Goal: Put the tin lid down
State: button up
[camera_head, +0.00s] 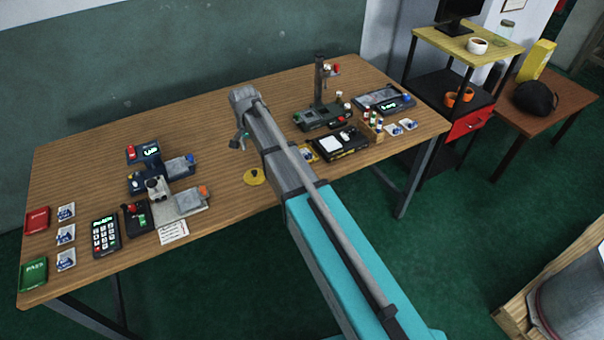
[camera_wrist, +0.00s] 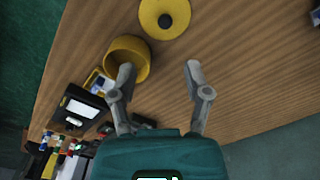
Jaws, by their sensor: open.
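The tin lid, a round yellow disc with a dark knob (camera_wrist: 165,8), lies flat on the wooden table at the top of the wrist view. In the head view the lid (camera_head: 254,178) lies near the table's front edge, left of my arm. The open yellow tin (camera_wrist: 127,58) stands beside it in the wrist view, apart from the lid; my arm seems to hide it in the head view. My gripper (camera_wrist: 159,70) is open and empty, its left fingertip appearing close to the tin's rim. In the head view the gripper (camera_head: 243,142) hangs above the table behind the lid.
Left of my arm are a microscope-like device (camera_head: 156,185), a keypad (camera_head: 105,234) and several cards. Right of it stand a column device (camera_head: 322,112), a black box with a white top (camera_head: 341,143) and small bottles. Bare wood surrounds the lid.

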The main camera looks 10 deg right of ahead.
jog(key=s+d+n, duration=0.5)
jog(key=s+d, duration=1.4)
jog(key=s, duration=0.2)
jog(key=shift+s, duration=0.35)
jog(key=shift+r, duration=0.15)
